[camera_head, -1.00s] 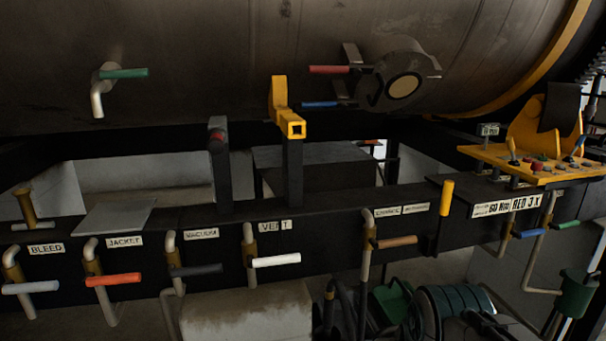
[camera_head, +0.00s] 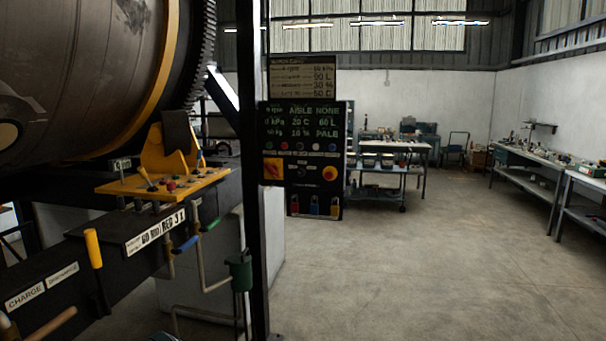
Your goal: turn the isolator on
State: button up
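A dark control panel (camera_head: 303,190) stands upright behind a black post, a little right of the picture's middle. At its left is a yellow square with a reddish-orange mark (camera_head: 273,169). At its right is a round yellow and red knob (camera_head: 329,173). Which of these is the isolator, and how its handle is set, I cannot tell at this size. A dark knob (camera_head: 302,172) sits between them. A display with green and white text fills the panel's upper part. My gripper is not in view.
A black post (camera_head: 254,230) stands just left of the panel. A yellow console (camera_head: 165,183) with levers and buttons, a yellow handle (camera_head: 93,248) and a large drum (camera_head: 80,70) fill the left. Benches (camera_head: 540,172) line the right wall. The concrete floor (camera_head: 420,270) is clear.

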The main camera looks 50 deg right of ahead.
aim_at(273, 169)
jog(key=z, duration=1)
jog(key=i, duration=3)
jog(key=z, duration=0.65)
